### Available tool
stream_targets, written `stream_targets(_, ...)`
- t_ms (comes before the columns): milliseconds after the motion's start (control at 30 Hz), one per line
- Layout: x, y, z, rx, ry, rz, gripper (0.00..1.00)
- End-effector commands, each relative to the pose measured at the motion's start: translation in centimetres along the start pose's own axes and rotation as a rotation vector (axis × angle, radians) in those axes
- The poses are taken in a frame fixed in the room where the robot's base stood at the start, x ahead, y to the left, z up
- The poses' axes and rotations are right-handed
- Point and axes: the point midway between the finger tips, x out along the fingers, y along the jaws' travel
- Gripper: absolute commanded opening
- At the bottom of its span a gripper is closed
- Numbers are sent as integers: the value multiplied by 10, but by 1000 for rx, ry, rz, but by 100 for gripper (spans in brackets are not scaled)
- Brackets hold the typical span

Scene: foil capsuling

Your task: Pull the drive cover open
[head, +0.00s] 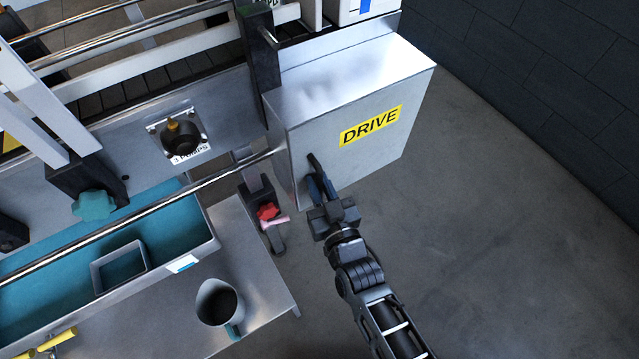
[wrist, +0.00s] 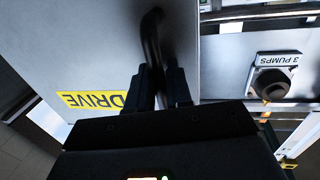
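The drive cover (head: 300,132) is a grey metal box front with a yellow DRIVE label, at the upper middle of the head view. It also fills the left of the wrist view (wrist: 85,45), label upside down. No open gap shows at its edges. A dark bar handle (wrist: 151,38) stands on the cover near its hinge-opposite or machine-side edge; its upper end also shows in the head view (head: 313,161). My gripper (wrist: 162,80) has one finger on each side of the handle, close against it. The handle's lower part is hidden between the fingers.
A machine with rails and a knob labelled 3 PUMPS (wrist: 272,82) stands beside the cover. A red knob (head: 267,211) is left of my gripper. A grey jug (head: 217,304) stands on a metal table (head: 262,275). The floor (head: 500,220) to the right is clear.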

Motion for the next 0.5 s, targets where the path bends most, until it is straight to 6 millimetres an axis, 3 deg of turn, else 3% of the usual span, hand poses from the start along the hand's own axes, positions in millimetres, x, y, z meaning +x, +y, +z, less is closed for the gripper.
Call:
stream_targets(100, 0, 0, 0, 0, 0, 0, 0)
stream_targets(500, 0, 0, 0, 0, 0, 0, 0)
